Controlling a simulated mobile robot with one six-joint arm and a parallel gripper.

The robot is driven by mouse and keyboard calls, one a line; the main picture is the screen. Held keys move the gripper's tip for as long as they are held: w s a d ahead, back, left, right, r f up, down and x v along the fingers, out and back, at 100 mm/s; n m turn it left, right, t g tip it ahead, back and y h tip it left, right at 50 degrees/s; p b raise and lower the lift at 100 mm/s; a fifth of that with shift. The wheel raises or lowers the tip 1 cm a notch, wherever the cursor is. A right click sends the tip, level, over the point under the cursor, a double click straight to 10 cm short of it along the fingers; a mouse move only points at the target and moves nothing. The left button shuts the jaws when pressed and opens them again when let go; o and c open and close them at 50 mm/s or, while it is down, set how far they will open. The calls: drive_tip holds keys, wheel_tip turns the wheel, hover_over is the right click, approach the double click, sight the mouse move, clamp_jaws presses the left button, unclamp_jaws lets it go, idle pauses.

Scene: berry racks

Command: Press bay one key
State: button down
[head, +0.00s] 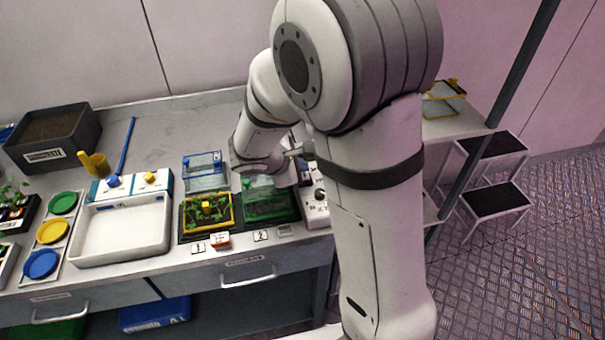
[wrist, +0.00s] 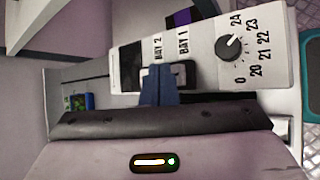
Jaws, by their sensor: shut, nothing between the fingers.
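The white control panel (wrist: 210,65) fills the upper middle of the wrist view, with printed labels BAY 2 and BAY 1. In the head view the panel (head: 316,208) stands at the bench's right end; my arm hides the fingertips there.
A black knob (wrist: 229,46) with a numbered dial is beside the labels. In the head view, a yellow-framed rack (head: 184,213) and a green-lidded rack (head: 264,220) stand left of the panel. A white tray (head: 121,257) is farther left. Steps (head: 501,198) stand at the right.

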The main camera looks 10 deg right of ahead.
drive_tip(key=shift+f, duration=0.1)
drive_tip(key=shift+f+b, duration=0.4)
drive_tip(key=shift+b, duration=0.25)
drive_tip(key=shift+s+f+b, duration=0.15)
drive_tip(key=shift+f+b, duration=0.2)
idle(0.6)
drive_tip(key=shift+r, duration=0.1)
drive_tip(key=shift+r+p, duration=0.35)
drive_tip(key=shift+r, duration=0.3)
drive_tip(key=shift+r+p, duration=2.1)
drive_tip(key=shift+r, duration=0.95)
